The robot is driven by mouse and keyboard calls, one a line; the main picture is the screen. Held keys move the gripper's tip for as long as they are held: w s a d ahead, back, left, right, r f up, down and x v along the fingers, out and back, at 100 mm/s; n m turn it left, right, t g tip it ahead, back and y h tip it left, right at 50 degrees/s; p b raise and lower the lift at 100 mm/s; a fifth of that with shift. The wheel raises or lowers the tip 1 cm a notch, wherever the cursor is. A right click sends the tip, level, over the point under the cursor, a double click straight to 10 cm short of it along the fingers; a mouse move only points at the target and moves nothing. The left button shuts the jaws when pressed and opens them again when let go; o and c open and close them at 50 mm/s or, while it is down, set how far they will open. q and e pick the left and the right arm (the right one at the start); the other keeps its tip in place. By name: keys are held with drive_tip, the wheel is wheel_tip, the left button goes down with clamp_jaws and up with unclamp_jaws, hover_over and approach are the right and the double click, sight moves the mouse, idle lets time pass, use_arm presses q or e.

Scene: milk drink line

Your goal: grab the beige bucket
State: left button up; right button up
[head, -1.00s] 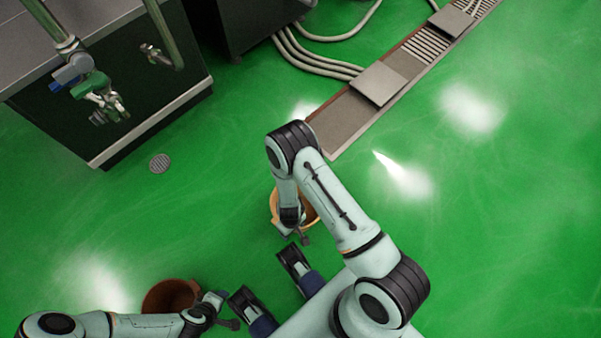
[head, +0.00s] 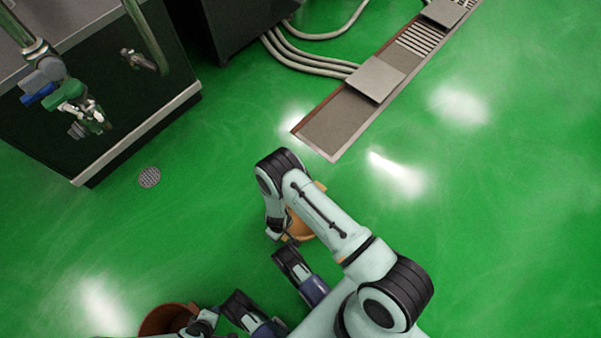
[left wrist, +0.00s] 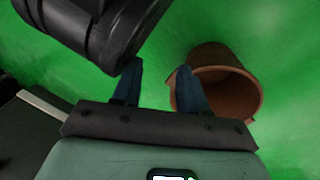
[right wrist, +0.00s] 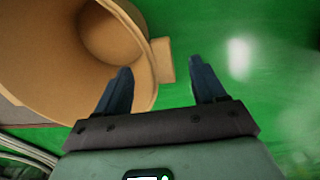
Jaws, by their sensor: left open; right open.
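The beige bucket (head: 301,228) stands on the green floor, partly hidden behind my right arm in the head view. In the right wrist view the beige bucket (right wrist: 58,75) fills the upper left, with its open mouth showing. A small tab on its rim lies between the lines of the fingers of my right gripper (right wrist: 160,72). That gripper is open and close to the rim; I cannot tell if it touches. My left gripper (left wrist: 159,70) is open and empty, beside a reddish-brown bucket (left wrist: 238,100).
The brown bucket (head: 165,318) is also at the lower left in the head view. A floor drain channel (head: 345,122) runs to the upper right. A dark cabinet (head: 95,85) with valves stands at the upper left. The floor at right is clear.

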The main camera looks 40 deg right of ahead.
wheel_tip(320, 180, down, 5)
drive_tip(key=shift+d+r+b, duration=0.1)
drive_tip(key=shift+r+b, duration=0.1)
drive_tip(key=shift+b, duration=0.6)
use_arm(q)
drive_tip(key=shift+g, duration=0.7)
drive_tip(key=s+f, duration=0.3)
drive_tip(key=shift+s+a, duration=0.25)
drive_tip(key=shift+s, duration=0.05)
use_arm(e)
drive_tip(key=shift+c, duration=0.4)
clamp_jaws()
use_arm(q)
drive_tip(key=shift+w+r, duration=0.1)
drive_tip(key=shift+r, duration=0.05)
use_arm(e)
drive_tip(key=shift+r, duration=0.2)
